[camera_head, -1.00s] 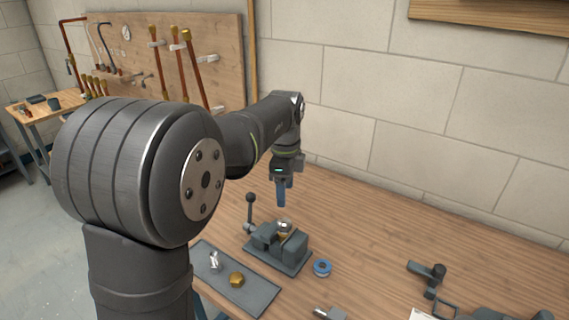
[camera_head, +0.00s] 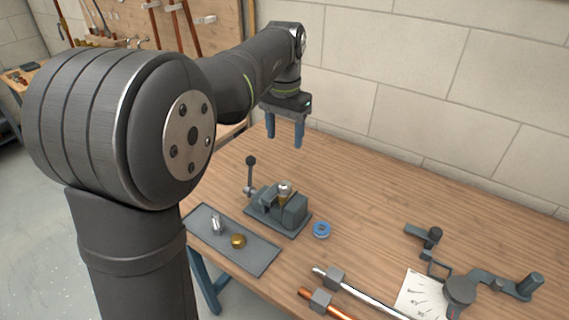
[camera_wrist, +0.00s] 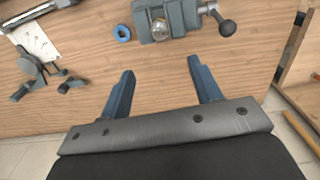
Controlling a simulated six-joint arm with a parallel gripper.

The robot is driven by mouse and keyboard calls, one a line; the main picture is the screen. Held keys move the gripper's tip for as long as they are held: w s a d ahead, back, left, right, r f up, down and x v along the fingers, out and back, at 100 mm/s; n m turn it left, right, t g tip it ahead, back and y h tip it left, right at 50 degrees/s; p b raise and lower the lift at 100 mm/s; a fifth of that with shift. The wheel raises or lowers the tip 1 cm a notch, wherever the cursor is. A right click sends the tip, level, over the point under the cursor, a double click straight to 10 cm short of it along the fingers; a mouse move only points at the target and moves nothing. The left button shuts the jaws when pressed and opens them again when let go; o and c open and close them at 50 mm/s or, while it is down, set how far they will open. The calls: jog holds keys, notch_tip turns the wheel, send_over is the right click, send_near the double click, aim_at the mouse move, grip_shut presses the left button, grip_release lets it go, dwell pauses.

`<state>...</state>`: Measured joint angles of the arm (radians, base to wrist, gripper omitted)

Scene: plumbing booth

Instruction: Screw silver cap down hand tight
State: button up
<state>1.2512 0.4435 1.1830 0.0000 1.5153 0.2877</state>
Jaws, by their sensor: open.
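The silver cap (camera_head: 285,187) sits on top of a brass fitting (camera_head: 284,198) held in the grey vise (camera_head: 264,208) on the bench. In the wrist view the silver cap (camera_wrist: 160,27) shows from above, between the vise jaws. Whether it is threaded down cannot be told. My gripper (camera_head: 285,143) is above and behind the vise, with its blue fingers apart and nothing between them. In the wrist view my gripper (camera_wrist: 160,66) also shows open and empty, with the vise (camera_wrist: 180,20) beyond the fingertips.
A grey mat (camera_head: 258,253) left of the vise holds a brass cap (camera_head: 238,241) and a small silver fitting (camera_head: 217,225). A blue tape roll (camera_head: 321,230) lies right of the vise. Pipes (camera_head: 360,292), paper (camera_head: 420,293) and a bender (camera_head: 480,286) lie front right.

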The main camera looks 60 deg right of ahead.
aim_at(285, 183)
notch_tip(285, 183, down, 15)
jog(key=shift+f, duration=0.1)
dwell(0.3)
jog(key=c, duration=1.1)
jog(key=m, duration=0.3)
jog(key=shift+m, duration=2.4)
jog(key=o, duration=1.9)
